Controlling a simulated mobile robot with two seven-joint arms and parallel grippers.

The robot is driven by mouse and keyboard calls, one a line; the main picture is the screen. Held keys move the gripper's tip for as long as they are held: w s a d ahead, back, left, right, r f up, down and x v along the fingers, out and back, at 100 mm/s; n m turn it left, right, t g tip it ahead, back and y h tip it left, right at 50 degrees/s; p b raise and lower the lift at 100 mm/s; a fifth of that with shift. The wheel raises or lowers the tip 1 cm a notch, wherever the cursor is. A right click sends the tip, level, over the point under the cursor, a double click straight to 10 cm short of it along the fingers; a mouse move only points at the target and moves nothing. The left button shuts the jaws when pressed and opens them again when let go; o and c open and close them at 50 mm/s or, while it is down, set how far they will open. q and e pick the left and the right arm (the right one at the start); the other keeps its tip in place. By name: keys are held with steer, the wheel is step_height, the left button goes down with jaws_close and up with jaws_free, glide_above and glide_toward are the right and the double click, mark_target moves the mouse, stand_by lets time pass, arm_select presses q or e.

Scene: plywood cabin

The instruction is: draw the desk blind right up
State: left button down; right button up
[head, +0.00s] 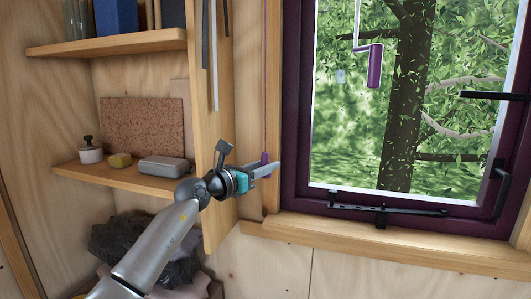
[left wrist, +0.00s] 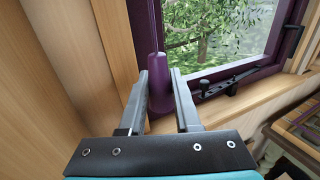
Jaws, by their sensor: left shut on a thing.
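A purple cord pull (head: 264,158) hangs at the left side of the window, on a thin cord that runs up beside the frame. My left gripper (head: 266,169) is shut on this pull. In the left wrist view the pull (left wrist: 157,84) stands upright between the two fingers of my left gripper (left wrist: 160,85), its cord rising above it. The window (head: 410,100) has a dark purple frame, and its visible glass is uncovered. No blind fabric shows in either view. My right gripper is not in view.
Left of the pull is a wooden shelf unit (head: 110,44) with a tin (head: 162,167), a sponge (head: 120,160) and a small pot (head: 90,152). A black window stay (head: 385,210) lies along the lower frame above the wooden sill (head: 380,243). A purple object (head: 375,66) hangs before the glass.

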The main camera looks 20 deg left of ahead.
arm_select(q)
step_height(320, 180, down, 7)
steer(key=b, duration=0.3)
steer(key=shift+f, duration=0.3)
steer(key=c, duration=1.1)
jaws_free()
steer(key=o, duration=0.5)
steer(key=shift+r, duration=0.3)
steer(key=v, duration=1.5)
steer(key=shift+s, duration=0.1)
